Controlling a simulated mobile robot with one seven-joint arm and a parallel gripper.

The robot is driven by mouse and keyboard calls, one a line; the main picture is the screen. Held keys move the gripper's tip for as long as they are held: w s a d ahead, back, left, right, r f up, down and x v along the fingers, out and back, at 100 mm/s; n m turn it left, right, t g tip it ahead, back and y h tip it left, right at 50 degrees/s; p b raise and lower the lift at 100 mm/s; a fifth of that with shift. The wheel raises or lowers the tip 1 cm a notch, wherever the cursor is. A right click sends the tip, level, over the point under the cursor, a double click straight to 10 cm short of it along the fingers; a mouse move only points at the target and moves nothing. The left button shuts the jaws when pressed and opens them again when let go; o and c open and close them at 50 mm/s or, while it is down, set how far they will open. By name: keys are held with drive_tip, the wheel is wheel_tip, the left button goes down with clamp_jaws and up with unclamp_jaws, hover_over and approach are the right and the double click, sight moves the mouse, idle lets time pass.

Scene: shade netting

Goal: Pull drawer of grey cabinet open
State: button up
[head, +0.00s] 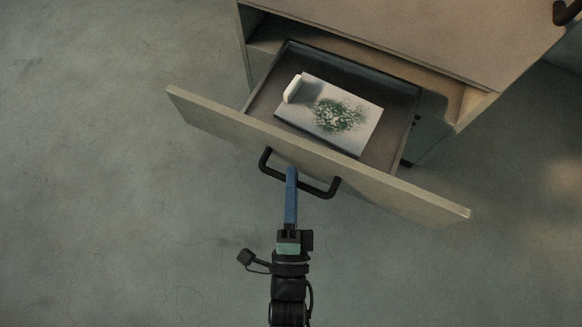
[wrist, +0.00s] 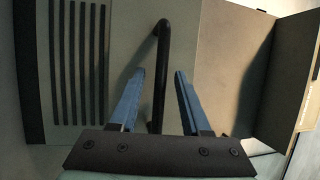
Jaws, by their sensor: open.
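The grey cabinet (head: 400,32) is at the top right of the head view, and its drawer (head: 268,104) stands pulled well out. The drawer front (head: 400,194) carries a black bar handle (head: 322,191). My gripper (head: 291,172) is at this handle, with its blue fingers reaching it. In the wrist view the open fingers (wrist: 158,76) stand on either side of the black handle (wrist: 163,45), with gaps visible beside it. I cannot tell whether either finger touches it.
A flat box or book (head: 368,122) with a green leafy print lies in the drawer, and a small white block (head: 292,88) is at its left end. Another black handle (head: 566,12) shows at the top right corner. The grey floor (head: 110,220) is clear.

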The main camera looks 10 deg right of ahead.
drive_tip(key=p+v, duration=0.3)
drive_tip(key=v, duration=0.9)
drive_tip(key=shift+s, duration=0.1)
